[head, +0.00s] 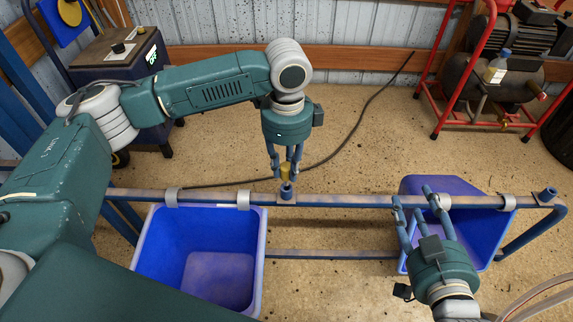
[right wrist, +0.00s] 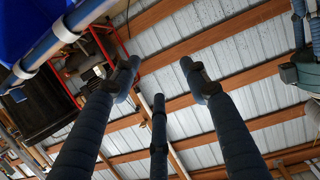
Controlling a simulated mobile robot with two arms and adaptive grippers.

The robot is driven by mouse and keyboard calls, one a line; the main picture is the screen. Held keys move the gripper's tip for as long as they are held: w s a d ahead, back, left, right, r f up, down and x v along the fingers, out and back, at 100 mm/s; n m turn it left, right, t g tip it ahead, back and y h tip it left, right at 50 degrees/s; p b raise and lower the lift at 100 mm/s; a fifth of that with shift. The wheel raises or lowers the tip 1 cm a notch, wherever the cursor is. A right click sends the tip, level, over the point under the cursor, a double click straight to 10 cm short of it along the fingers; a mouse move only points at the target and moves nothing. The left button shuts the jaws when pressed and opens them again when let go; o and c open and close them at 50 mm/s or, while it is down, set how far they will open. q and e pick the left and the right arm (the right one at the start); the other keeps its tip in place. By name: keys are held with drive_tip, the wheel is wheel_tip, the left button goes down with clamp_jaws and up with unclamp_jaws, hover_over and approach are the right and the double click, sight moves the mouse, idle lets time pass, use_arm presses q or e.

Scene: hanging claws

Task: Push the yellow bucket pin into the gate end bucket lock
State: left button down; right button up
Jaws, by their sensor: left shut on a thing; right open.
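My left gripper (head: 285,165) points down and is shut on the yellow bucket pin (head: 285,171). The pin is right above a short blue socket (head: 286,192) in the middle of the gate rail; I cannot tell whether they touch. Another blue socket, at the gate end, is the gate end bucket lock (head: 546,195) at the far right of the rail. My right gripper (head: 420,200) is open and empty, its fingers pointing up beside the rail, in front of the right blue bucket (head: 485,225). The right wrist view shows its spread fingers (right wrist: 160,85) with nothing between them.
The blue gate rail (head: 340,200) runs across the view. A left blue bucket (head: 205,262) hangs from it by grey hooks; the right bucket sits tilted. A black cable (head: 345,150) lies on the floor behind. A red frame with a compressor (head: 500,70) stands back right.

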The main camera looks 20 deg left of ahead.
drive_tip(key=shift+s+d+f+g, duration=0.15)
drive_tip(key=shift+s+f+g, duration=0.15)
drive_tip(key=shift+f, duration=0.35)
drive_tip(key=shift+s+d+f+g, duration=0.2)
drive_tip(key=shift+s+f, duration=0.1)
drive_tip(key=shift+f, duration=0.3)
use_arm(q)
drive_tip(key=shift+p, duration=0.3)
use_arm(e)
drive_tip(key=shift+s+f, duration=0.1)
drive_tip(key=shift+f, duration=0.1)
drive_tip(key=shift+s+d+f+g+h, duration=0.25)
drive_tip(key=shift+s+f+g, duration=0.25)
drive_tip(key=shift+f, duration=0.2)
drive_tip(key=shift+s+d+f+g+h, duration=0.2)
drive_tip(key=shift+s+f+g, duration=0.25)
drive_tip(key=shift+f, duration=0.2)
use_arm(q)
drive_tip(key=shift+p, duration=0.3)
use_arm(e)
drive_tip(key=shift+s+f, duration=0.15)
drive_tip(key=shift+f, duration=0.05)
drive_tip(key=shift+s+d+f+g, duration=0.1)
drive_tip(key=shift+g, duration=0.15)
